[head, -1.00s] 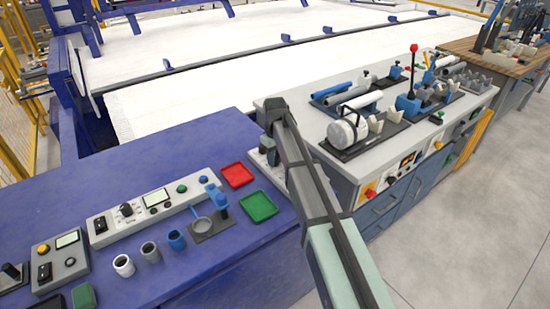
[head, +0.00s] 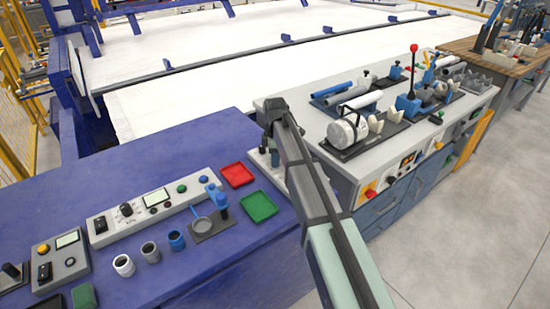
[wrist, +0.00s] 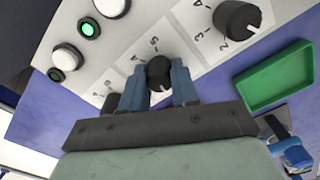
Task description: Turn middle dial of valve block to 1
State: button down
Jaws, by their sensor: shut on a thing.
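In the wrist view, the light-coloured valve block (wrist: 205,50) shows several black dials on white number labels. My gripper (wrist: 158,80) has its two blue fingers on either side of the middle dial (wrist: 159,70) and is shut on it. Another dial (wrist: 238,19) sits to the upper right, with a white pointer mark. A third dark dial (wrist: 111,102) is partly hidden at the left finger. The number the middle dial points to cannot be read with certainty. In the head view, my arm covers much of the valve block (head: 263,158).
A green tray (wrist: 275,76) lies right of the block in the wrist view. White buttons (wrist: 67,57) and a green button (wrist: 89,28) sit at its left. In the head view, a red tray (head: 236,174) and another panel (head: 150,208) stand left of my arm.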

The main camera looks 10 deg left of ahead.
jog(key=n, duration=0.4)
jog(key=shift+n, duration=2.1)
jog(key=c, duration=0.8)
grip_release()
jog(key=shift+c, duration=0.2)
notch_tip(320, 180, up, 14)
